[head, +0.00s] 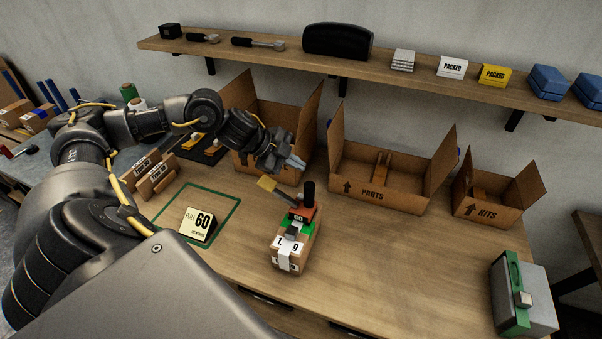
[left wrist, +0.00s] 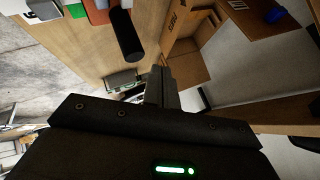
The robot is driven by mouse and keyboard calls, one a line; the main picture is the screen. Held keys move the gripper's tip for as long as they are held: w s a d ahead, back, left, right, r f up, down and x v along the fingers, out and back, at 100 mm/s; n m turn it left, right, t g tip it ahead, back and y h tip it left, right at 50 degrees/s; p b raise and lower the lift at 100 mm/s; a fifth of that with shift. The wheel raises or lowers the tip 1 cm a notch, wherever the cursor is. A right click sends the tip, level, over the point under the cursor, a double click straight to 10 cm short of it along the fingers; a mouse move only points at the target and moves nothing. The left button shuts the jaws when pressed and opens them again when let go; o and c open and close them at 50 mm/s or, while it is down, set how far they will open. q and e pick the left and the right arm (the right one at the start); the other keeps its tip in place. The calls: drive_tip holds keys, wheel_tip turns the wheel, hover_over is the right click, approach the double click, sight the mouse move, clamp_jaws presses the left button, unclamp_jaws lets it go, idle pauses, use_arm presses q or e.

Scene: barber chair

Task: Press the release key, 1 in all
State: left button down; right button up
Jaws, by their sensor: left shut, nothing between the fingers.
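A small orange-and-green device (head: 300,212) stands on a brown carton (head: 290,255) in the middle of the bench. I cannot tell for sure which part is the release key. A white label strip with "1" and "9" runs over the carton's front. My left gripper (head: 293,163) is shut and empty, above and behind the device, apart from it. In the left wrist view its closed fingers (left wrist: 160,88) show beside the black handle (left wrist: 126,36).
A "PULL 60" card (head: 198,224) stands in a green outlined square left of the device. Open cartons, including "PARTS" (head: 374,193) and "KITS" (head: 480,210), line the back under a shelf (head: 400,75). A grey-green box (head: 524,297) stands at right. The bench's right middle is clear.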

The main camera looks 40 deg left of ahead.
use_arm(q)
drive_tip(key=b, duration=0.7)
hover_over(297, 196)
wheel_tip(297, 196, down, 7)
drive_tip(key=shift+f+b, duration=0.6)
drive_tip(key=shift+f, duration=0.25)
idle(1.1)
drive_tip(key=shift+f, duration=0.15)
drive_tip(key=shift+f, duration=0.3)
